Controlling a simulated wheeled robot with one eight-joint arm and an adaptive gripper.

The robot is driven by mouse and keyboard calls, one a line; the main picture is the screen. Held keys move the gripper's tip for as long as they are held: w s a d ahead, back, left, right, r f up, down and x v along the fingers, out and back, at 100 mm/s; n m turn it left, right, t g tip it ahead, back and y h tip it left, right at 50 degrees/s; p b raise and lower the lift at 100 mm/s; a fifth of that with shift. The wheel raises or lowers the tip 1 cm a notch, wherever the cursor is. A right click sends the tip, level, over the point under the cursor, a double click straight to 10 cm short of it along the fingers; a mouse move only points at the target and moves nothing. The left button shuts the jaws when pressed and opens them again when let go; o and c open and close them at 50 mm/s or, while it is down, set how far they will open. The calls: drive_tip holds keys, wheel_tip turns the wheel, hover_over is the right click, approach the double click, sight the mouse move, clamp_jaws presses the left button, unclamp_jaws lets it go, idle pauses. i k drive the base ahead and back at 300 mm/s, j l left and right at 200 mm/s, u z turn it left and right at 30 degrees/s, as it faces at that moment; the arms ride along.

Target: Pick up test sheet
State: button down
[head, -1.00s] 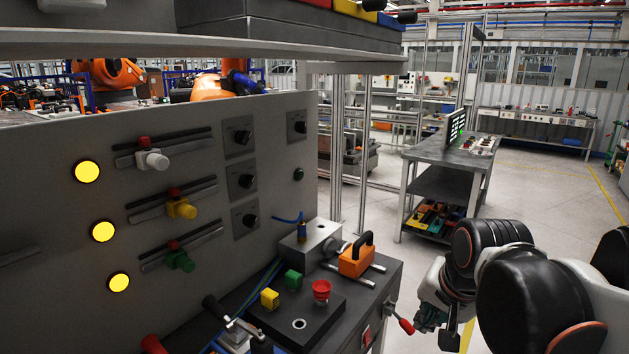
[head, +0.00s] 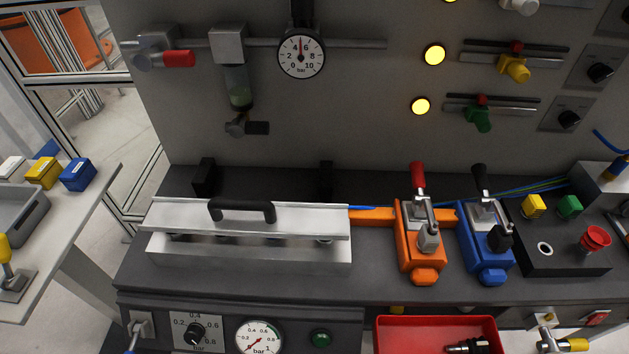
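I cannot make out anything that is clearly a test sheet in the head view. A silver metal fixture (head: 250,258) lies on the dark bench at the middle left. Its flat lid (head: 175,216) has a black bar handle (head: 242,211), and a gap shows under the lid. An orange strip (head: 372,216) runs from the fixture to the orange toggle clamp (head: 419,245). My gripper is not in view.
A blue toggle clamp (head: 487,243) stands beside the orange one. A red tray (head: 400,336) is at the front edge. A black button box (head: 560,258) sits right. A grey panel with a pressure gauge (head: 301,57) rises behind. A side table (head: 75,215) stands left.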

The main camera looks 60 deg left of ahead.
sight(218, 215)
drive_tip(key=u, duration=2.7)
drive_tip(key=i+l+z, duration=0.15)
drive_tip(key=l, duration=0.15)
drive_tip(key=i+l+z, duration=0.15)
drive_tip(key=l+u, duration=0.05)
